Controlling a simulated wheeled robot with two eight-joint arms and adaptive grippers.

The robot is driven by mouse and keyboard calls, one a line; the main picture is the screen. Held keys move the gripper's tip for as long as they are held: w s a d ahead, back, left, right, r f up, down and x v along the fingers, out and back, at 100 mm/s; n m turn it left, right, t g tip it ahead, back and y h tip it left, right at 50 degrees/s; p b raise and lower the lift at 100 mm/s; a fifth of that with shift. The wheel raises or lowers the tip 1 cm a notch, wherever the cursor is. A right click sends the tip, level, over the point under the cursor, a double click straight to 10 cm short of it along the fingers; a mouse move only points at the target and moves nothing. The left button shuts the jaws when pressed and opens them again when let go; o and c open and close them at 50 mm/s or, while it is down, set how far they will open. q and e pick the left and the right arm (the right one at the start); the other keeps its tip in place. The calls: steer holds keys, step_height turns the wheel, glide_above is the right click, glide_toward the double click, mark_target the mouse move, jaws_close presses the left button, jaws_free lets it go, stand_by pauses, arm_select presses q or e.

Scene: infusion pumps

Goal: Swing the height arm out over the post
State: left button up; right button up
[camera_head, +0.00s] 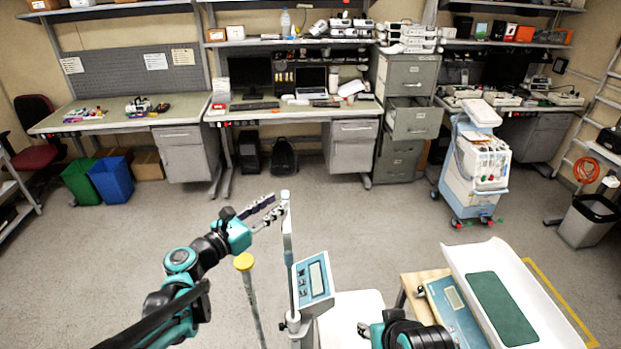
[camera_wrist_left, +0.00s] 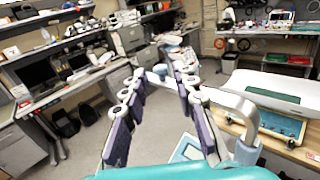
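The medical scale's upright post (camera_head: 288,238) rises beside its blue display box (camera_head: 312,280). A pale piece, apparently the height arm (camera_head: 285,196), shows at its top. In the left wrist view a pale bent bar, apparently that arm (camera_wrist_left: 229,101), runs behind my right-hand finger to an upright with a grey-blue collar (camera_wrist_left: 246,150). My left gripper (camera_head: 268,212) is at the post top, its fingers pointing toward it. In the wrist view its fingers (camera_wrist_left: 155,100) are apart with nothing visibly clamped; contact is unclear. My right gripper (camera_head: 364,329) is low beside the scale, its fingers mostly hidden.
A white tray-like scale with a green pad (camera_head: 500,308) is at lower right. A blue-and-white medical cart (camera_head: 480,165) stands beyond.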

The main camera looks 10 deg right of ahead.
arm_select(q)
steer(key=x, duration=0.8)
steer(key=shift+w+d+p, duration=0.15)
steer(key=shift+p, duration=0.2)
jaws_close()
